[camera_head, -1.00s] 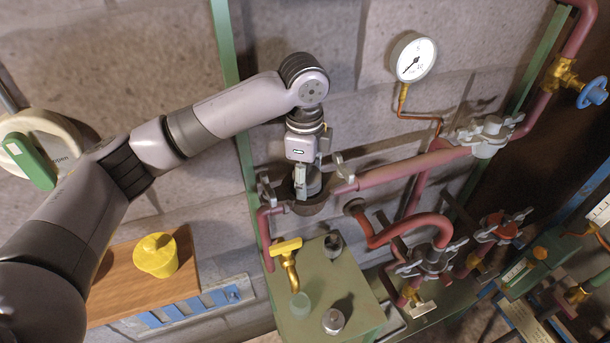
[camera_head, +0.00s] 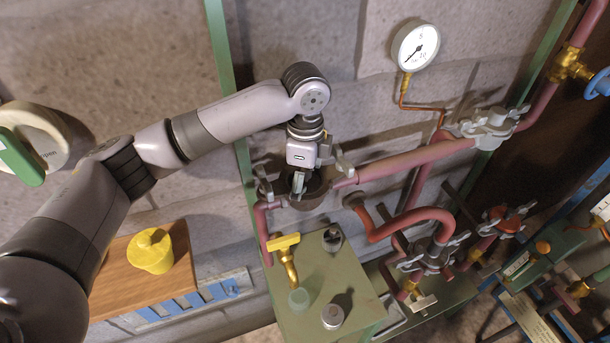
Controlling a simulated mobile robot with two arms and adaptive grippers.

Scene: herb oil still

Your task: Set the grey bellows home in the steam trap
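The steam trap is the dark open cup (camera_head: 314,199) on the red pipe line, with clamp wing nuts around its rim. My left gripper (camera_head: 299,187) points down into the mouth of this cup, its fingertips at or just inside the rim. It appears shut on the grey bellows, a small grey cylinder that is now almost wholly hidden by the fingers and the cup wall. How deep the bellows sits, and whether it touches the seat, I cannot tell. My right gripper is not in view.
A green box (camera_head: 320,273) below the trap carries a yellow tap (camera_head: 286,258), a grey knob-like part (camera_head: 333,316) and a dark fitting (camera_head: 332,239). A yellow pot (camera_head: 150,251) stands on a wooden shelf (camera_head: 110,270). Red pipes and a pressure gauge (camera_head: 415,46) are at right.

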